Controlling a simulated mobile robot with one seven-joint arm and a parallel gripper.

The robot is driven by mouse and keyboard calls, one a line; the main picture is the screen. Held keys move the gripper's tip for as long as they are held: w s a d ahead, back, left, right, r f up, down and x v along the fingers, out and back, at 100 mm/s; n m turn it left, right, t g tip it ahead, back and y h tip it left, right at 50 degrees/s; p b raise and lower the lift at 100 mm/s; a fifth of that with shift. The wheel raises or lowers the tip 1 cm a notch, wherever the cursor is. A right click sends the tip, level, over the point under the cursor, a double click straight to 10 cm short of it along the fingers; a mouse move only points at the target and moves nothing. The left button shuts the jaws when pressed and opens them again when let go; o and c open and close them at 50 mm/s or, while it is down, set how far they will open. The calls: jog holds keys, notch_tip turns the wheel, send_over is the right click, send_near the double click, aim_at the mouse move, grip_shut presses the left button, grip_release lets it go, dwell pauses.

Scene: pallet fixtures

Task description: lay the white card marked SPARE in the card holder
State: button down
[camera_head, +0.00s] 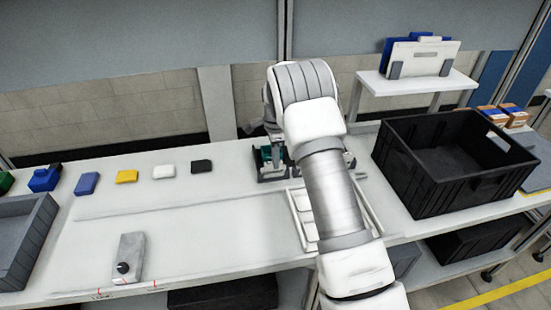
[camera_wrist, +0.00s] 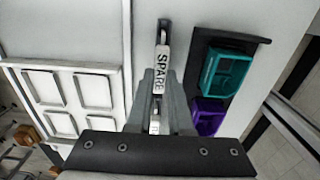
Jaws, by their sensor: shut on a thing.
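The white card marked SPARE (camera_wrist: 161,72) shows in the wrist view, its long side running up the picture. My gripper (camera_wrist: 160,90) is shut on it, with the grey fingers on either side of the card. A narrow grey piece with a pale strip (camera_wrist: 163,32) shows just beyond the card; I cannot tell whether it is the card holder or whether the card touches it. Another small white lettered piece (camera_wrist: 155,123) shows lower between the fingers. In the head view my arm hides most of the gripper and the card.
A dark fixture (camera_wrist: 257,44) holding a teal box and a purple box is right of my gripper. A white tray with several square recesses (camera_wrist: 76,68) is left. In the head view, a black crate (camera_head: 400,165) stands right, and several coloured blocks line the table's left.

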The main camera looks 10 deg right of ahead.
jog(key=shift+f, duration=0.35)
dwell(0.3)
jog(key=c, duration=0.7)
grip_release()
jog(key=shift+c, duration=0.2)
notch_tip(320, 180, up, 17)
jog(key=shift+r, duration=0.2)
